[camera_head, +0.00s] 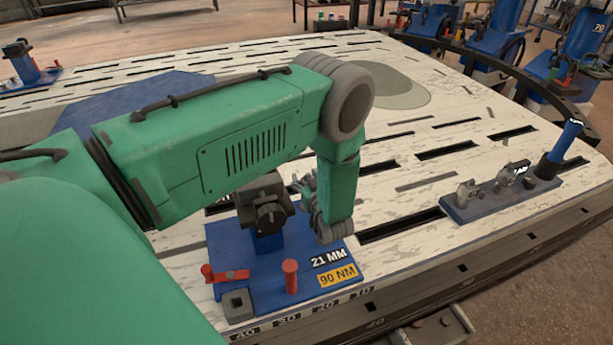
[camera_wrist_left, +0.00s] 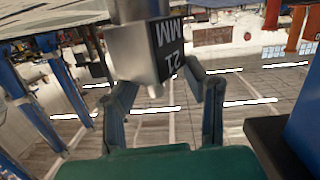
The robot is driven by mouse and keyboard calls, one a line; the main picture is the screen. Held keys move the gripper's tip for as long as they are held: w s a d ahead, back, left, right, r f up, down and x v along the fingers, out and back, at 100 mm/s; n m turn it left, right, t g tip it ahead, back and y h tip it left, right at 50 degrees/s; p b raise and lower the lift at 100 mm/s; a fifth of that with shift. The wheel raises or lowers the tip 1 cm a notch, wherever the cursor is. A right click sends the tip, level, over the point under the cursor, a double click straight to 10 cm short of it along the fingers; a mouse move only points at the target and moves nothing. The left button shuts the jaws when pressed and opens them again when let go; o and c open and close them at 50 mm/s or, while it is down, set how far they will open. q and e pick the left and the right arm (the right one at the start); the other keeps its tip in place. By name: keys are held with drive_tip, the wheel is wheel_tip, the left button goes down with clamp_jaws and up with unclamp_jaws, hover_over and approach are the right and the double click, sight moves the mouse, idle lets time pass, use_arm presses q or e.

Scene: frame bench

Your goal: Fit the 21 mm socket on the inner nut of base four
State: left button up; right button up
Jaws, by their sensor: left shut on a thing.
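My left gripper (camera_head: 309,192) is right beside the dark fixture head (camera_head: 262,207) on a blue base plate (camera_head: 225,240) marked 21 MM and 90 NM. In the left wrist view the fingers (camera_wrist_left: 160,80) are closed around a grey and black socket (camera_wrist_left: 142,55) marked 21 MM. The head view barely shows this socket; my forearm and fingers cover that spot. I cannot make out the inner nut, nor whether the socket touches it. No number four is legible on this base. My right gripper is not in view.
The base also carries a red clamp (camera_head: 225,274), a red pin (camera_head: 290,275) and a grey square block (camera_head: 238,305). A blue rack (camera_head: 500,200) with metal pieces and a blue-handled tool (camera_head: 566,142) stands at the right. The slotted bench top between them is clear.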

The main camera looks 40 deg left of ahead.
use_arm(q)
drive_tip(key=shift+f+b, duration=0.85)
drive_tip(key=shift+f, duration=0.3)
drive_tip(key=o, duration=1.4)
drive_tip(key=shift+d, duration=0.1)
drive_tip(key=shift+s+d, duration=0.2)
drive_tip(key=shift+d, duration=0.05)
drive_tip(key=v, duration=1.1)
drive_tip(key=shift+d+r, duration=0.1)
drive_tip(key=shift+r, duration=0.05)
